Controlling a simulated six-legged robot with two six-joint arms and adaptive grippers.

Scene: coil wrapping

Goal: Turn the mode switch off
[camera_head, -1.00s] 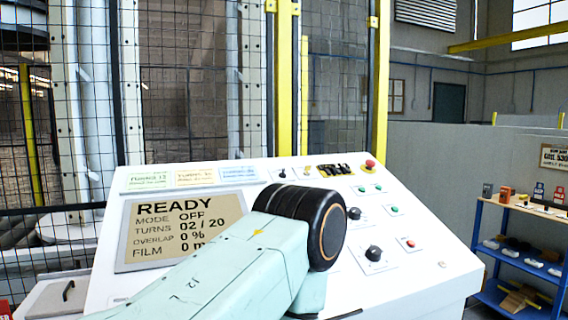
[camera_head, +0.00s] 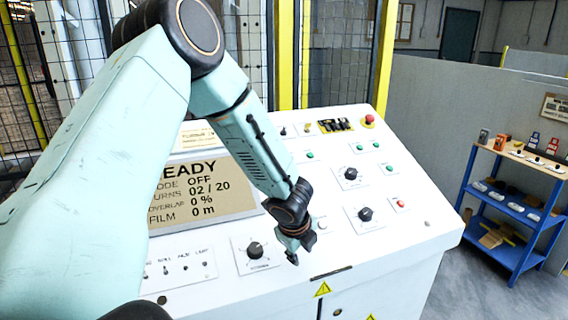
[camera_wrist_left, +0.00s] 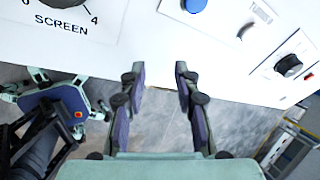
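The sloped white control panel (camera_head: 400,245) fills the middle of the head view. Its display (camera_head: 205,195) reads MODE OFF, TURNS 02 / 20, 0 % and FILM 0 m. Black knobs show at lower middle (camera_head: 255,250), right (camera_head: 365,214) and above it (camera_head: 350,174); their labels are too small to tell which is the mode switch. My left gripper (camera_head: 293,258) points down just right of the lower knob, near the panel's front edge. In the left wrist view its two fingers (camera_wrist_left: 160,70) are apart with nothing between them. My right gripper is not in view.
The wrist view shows a SCREEN dial (camera_wrist_left: 62,4), a blue button (camera_wrist_left: 194,5) and a dark knob (camera_wrist_left: 288,65). A red mushroom button (camera_head: 369,119) sits at the panel's top right. A blue shelf (camera_head: 512,210) stands right; mesh fencing stands behind.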

